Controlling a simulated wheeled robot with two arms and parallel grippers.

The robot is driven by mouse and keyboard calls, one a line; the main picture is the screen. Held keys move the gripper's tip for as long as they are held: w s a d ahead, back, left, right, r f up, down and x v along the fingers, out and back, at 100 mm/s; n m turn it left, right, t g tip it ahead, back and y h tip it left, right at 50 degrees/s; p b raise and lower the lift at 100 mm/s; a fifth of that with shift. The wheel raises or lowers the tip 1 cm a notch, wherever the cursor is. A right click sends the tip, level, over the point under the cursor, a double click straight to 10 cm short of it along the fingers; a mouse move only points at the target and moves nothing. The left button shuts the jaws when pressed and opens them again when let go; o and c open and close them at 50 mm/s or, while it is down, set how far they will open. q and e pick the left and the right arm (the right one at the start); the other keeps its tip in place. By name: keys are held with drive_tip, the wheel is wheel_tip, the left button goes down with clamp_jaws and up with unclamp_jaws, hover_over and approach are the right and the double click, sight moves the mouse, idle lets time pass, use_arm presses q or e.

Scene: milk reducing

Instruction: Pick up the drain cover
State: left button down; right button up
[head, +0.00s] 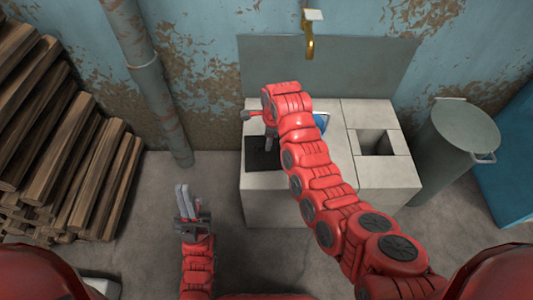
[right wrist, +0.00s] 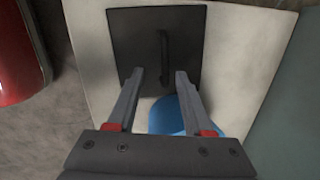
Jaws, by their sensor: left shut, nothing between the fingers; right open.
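The drain cover is a flat black square plate with a raised bar handle. In the right wrist view the drain cover (right wrist: 185,25) lies on a pale surface, its handle roughly upright in the picture. In the head view the drain cover (head: 262,162) is on the left part of the pale block top, partly hidden by my right arm. My right gripper (right wrist: 160,75) is open; its fingertips appear either side of the handle's lower end, with nothing held. Whether they touch the plate is unclear. My left gripper (head: 183,188) is shut and empty, left of the block over the floor.
A blue object (right wrist: 172,117) lies beside the cover, partly hidden by my right gripper. The pale block (head: 262,205) has a square opening (head: 378,142) at right. A brass tap (head: 310,45) hangs above. A lidded grey bin (head: 465,125), wall pipe (head: 150,85) and stacked wood (head: 60,140) stand around.

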sight(257, 159)
drive_tip(key=shift+w+a+f+b, duration=0.1)
drive_tip(key=shift+w+f+b, duration=0.2)
drive_tip(key=shift+f, duration=0.4)
drive_tip(key=shift+w+a+f+b, duration=0.15)
drive_tip(key=shift+f+b, duration=0.1)
drive_tip(key=shift+f, duration=0.4)
drive_tip(key=shift+w+a+f+b, duration=0.1)
drive_tip(key=shift+w+f+b, duration=0.2)
drive_tip(key=shift+f, duration=1.05)
drive_tip(key=shift+a, duration=0.1)
clamp_jaws()
